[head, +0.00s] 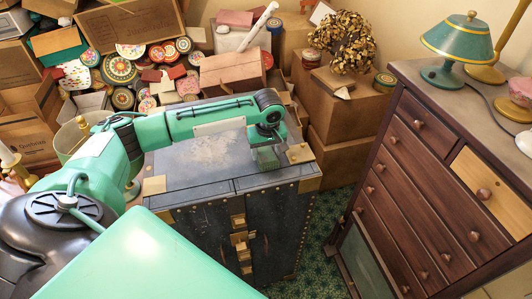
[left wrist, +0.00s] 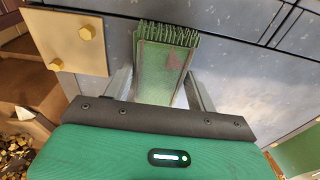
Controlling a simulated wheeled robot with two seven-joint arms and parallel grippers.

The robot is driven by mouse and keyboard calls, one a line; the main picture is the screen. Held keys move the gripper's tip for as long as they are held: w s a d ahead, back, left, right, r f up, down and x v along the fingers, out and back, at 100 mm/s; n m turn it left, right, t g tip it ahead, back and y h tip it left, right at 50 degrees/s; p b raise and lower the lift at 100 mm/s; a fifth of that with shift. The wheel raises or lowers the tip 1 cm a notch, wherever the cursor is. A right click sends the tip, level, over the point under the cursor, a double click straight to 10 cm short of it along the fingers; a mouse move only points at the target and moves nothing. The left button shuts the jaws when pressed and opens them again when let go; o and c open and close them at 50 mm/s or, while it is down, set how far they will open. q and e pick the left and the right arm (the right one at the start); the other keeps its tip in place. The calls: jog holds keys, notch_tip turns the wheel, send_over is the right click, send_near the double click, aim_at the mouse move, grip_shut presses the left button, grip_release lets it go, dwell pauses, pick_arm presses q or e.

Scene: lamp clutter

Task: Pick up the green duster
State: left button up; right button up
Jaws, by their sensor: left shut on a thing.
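The green duster (left wrist: 160,72) shows in the left wrist view as a green block with a ridged, folded far end. It sits between the two grey fingers of my left gripper (left wrist: 158,90), which is shut on it. In the head view my left gripper (head: 265,150) points down over the right part of the trunk's top, and the duster (head: 266,158) shows as a small green patch under it. I cannot tell whether the duster touches the trunk. My right gripper is in neither view.
A blue-grey trunk (head: 200,160) with brass corners stands below the gripper. Boxes and colourful round tins (head: 119,68) are heaped behind it. A brown dresser (head: 400,190) with a green lamp (head: 460,40) stands at right. A dried wreath (head: 343,42) sits on cardboard boxes. Patterned carpet shows between trunk and dresser.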

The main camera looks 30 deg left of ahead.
aim_at(266, 153)
pick_arm(q)
notch_tip(266, 153, up, 20)
jog(key=b, duration=0.3)
jog(key=shift+f, duration=0.15)
